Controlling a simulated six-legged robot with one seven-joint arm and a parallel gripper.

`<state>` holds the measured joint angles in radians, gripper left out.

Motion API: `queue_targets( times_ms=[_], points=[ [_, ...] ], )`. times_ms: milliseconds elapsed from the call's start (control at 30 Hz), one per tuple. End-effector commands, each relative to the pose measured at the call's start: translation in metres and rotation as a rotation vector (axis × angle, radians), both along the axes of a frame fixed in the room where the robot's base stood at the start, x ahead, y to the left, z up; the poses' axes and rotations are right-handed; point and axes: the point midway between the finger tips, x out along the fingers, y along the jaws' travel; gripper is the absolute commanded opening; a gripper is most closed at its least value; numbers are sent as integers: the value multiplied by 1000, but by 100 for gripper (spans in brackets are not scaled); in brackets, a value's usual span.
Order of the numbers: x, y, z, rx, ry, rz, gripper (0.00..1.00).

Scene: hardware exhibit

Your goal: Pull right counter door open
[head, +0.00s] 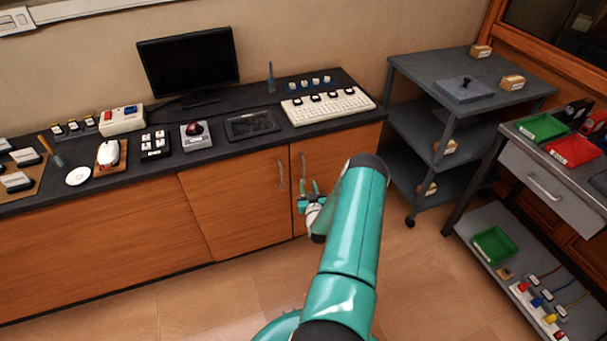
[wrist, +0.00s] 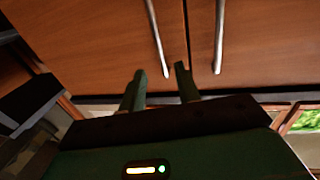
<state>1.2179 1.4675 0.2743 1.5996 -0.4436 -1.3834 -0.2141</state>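The right counter door (head: 335,165) is a narrow orange-brown wood panel at the counter's right end. It looks closed. Its vertical metal handle (head: 303,168) is near its left edge. My gripper (head: 309,187) is in front of this door, by the handle's lower part in the head view. In the wrist view, which appears upside down, my gripper (wrist: 161,72) has its two fingers apart. One end of the right door's handle (wrist: 156,38) appears between the fingertips. I cannot tell the depth between them. The neighbouring door's handle (wrist: 219,38) is outside the fingers.
The neighbouring door (head: 230,205) is to the left. A grey shelf cart (head: 445,95) stands right of the counter, with some floor (head: 425,255) free before it. A keyboard (head: 328,105) lies on the countertop above the door. A workbench (head: 540,175) stands at far right.

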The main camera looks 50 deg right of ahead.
Motion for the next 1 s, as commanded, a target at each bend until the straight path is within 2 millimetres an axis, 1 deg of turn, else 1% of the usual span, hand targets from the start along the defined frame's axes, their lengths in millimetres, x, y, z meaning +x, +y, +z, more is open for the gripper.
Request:
queue_targets(
  times_ms=[33, 200, 400, 500, 767, 900, 933, 1000],
  points=[
    [8, -7, 0, -1, -1, 0, 33],
    [34, -29, 0, -1, -1, 1, 33],
    [54, -46, -1, 1, 1, 3, 33],
    [59, -49, -1, 1, 1, 4, 33],
    [60, -50, 0, 1, 1, 4, 33],
    [60, -50, 0, 1, 1, 4, 5],
    [60, -50, 0, 1, 1, 4, 0],
    [60, -50, 0, 1, 1, 4, 0]
  ],
)
